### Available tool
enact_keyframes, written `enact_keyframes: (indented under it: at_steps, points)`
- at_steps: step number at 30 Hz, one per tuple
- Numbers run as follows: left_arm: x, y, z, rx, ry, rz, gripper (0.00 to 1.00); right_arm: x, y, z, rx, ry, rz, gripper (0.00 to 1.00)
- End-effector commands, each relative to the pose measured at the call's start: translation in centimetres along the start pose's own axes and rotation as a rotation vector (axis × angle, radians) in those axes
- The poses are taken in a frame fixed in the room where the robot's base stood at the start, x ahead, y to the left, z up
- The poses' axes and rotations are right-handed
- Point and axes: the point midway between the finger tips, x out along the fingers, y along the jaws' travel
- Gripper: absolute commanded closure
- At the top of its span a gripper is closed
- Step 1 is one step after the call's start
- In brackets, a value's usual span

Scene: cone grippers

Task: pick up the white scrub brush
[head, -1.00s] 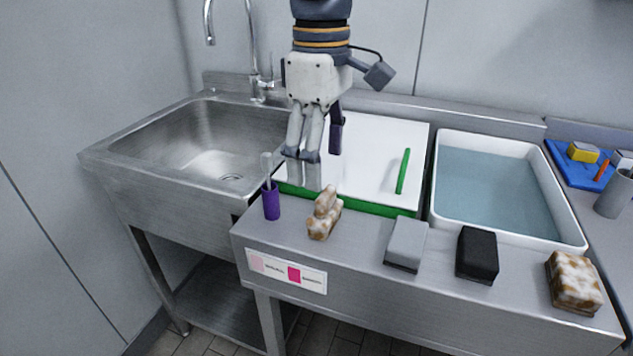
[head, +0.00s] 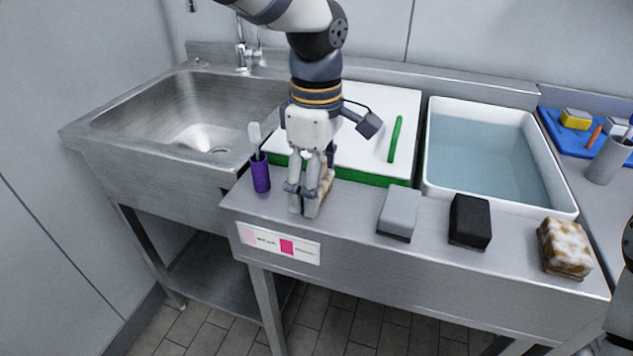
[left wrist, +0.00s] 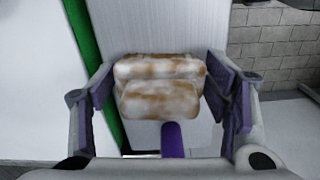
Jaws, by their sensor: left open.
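The scrub brush (head: 327,181), mottled white and brown with a narrower raised grip, sits on the steel counter front, mostly hidden behind my left gripper in the head view. In the left wrist view the brush (left wrist: 160,85) lies between the two purple-padded fingers, with a gap on each side. My left gripper (head: 303,208) is open and points down at the brush; it also shows in the left wrist view (left wrist: 165,95). My right gripper is not in view.
A purple cup (head: 261,174) holding a white-headed brush (head: 254,133) stands just left of my left gripper. Grey (head: 398,211), black (head: 470,221) and mottled (head: 565,248) blocks line the counter to the right. Behind are a green-edged white board (head: 376,128) and a water basin (head: 575,212).

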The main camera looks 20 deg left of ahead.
Motion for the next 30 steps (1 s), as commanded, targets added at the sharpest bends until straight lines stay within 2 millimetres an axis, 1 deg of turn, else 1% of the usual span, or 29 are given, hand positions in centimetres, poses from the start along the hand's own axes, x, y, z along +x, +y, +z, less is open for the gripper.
enact_keyframes:
  at_steps: [1,2,3,5,6,7,15,17,19,20,22,27,29,30]
  points:
    - [-0.1,0.0,0.0,0.0,0.0,0.001,0.3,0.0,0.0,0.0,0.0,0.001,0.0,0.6]
    - [-0.1,0.0,0.0,0.0,0.0,0.001,0.35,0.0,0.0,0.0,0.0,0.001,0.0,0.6]
    - [-0.1,0.0,0.0,0.0,0.0,0.001,0.44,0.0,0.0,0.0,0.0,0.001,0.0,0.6]
    - [-0.1,0.0,0.0,0.0,0.0,0.001,0.57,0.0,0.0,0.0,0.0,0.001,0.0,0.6]
    - [-0.1,0.0,0.0,0.0,0.0,0.001,0.66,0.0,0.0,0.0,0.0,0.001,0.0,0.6]
    - [-0.1,0.0,0.0,0.0,0.0,0.001,0.68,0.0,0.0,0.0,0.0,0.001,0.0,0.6]
    - [-0.2,0.0,0.0,0.0,0.0,0.001,0.68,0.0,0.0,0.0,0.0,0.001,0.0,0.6]
    - [-0.6,0.1,0.0,0.0,0.0,0.002,0.68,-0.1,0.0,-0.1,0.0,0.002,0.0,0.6]
    - [-1.4,0.1,0.0,0.0,0.0,0.003,0.68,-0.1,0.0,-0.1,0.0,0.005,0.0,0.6]
    - [-1.9,0.1,0.0,-0.001,0.001,0.004,0.68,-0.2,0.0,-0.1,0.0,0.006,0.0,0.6]
    - [-3.6,0.1,0.0,-0.001,-0.001,0.007,0.68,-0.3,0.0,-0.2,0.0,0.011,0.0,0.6]
    - [-9.0,-3.4,2.4,0.002,0.006,0.019,0.68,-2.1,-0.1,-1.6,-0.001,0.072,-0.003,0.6]
    - [-10.3,-4.8,3.5,0.002,0.005,0.013,0.68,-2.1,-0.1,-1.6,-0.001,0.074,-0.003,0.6]
    - [-10.6,-6.0,4.2,0.003,0.005,0.008,0.68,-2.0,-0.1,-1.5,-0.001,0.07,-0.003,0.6]
